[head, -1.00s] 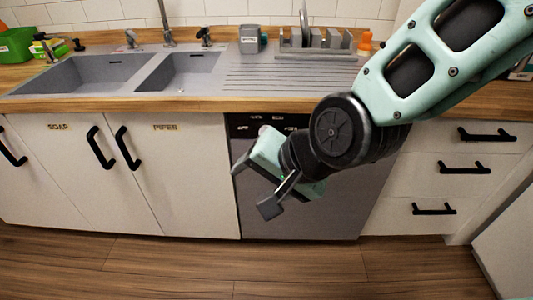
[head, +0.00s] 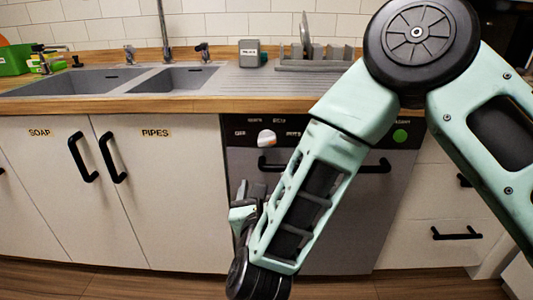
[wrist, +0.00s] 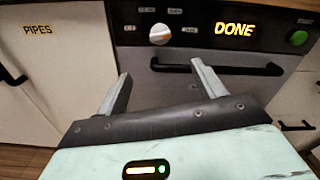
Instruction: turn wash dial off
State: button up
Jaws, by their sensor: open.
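The wash dial (head: 266,137) is a round white knob with an orange mark, at the left of the dishwasher's dark control panel. It also shows in the wrist view (wrist: 160,34), at the top middle, with small labels around it that are too small to read surely. My gripper (wrist: 160,80) is open and empty, its two fingers apart below the dial and not touching it. In the head view my gripper (head: 250,192) is in front of the dishwasher door, below the dial and partly hidden by my arm. The panel's display (wrist: 235,30) reads DONE.
The dishwasher's black handle (wrist: 215,69) runs across below the panel, and a green button (head: 400,135) is at the panel's right. A sink (head: 100,80) and worktop are above. Cabinet doors with black handles (head: 83,157) stand to the left.

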aim_at(267, 143)
jog(key=w, duration=1.7)
jog(key=shift+w+d+r, duration=0.1)
jog(key=shift+d, duration=0.15)
jog(key=c, duration=1)
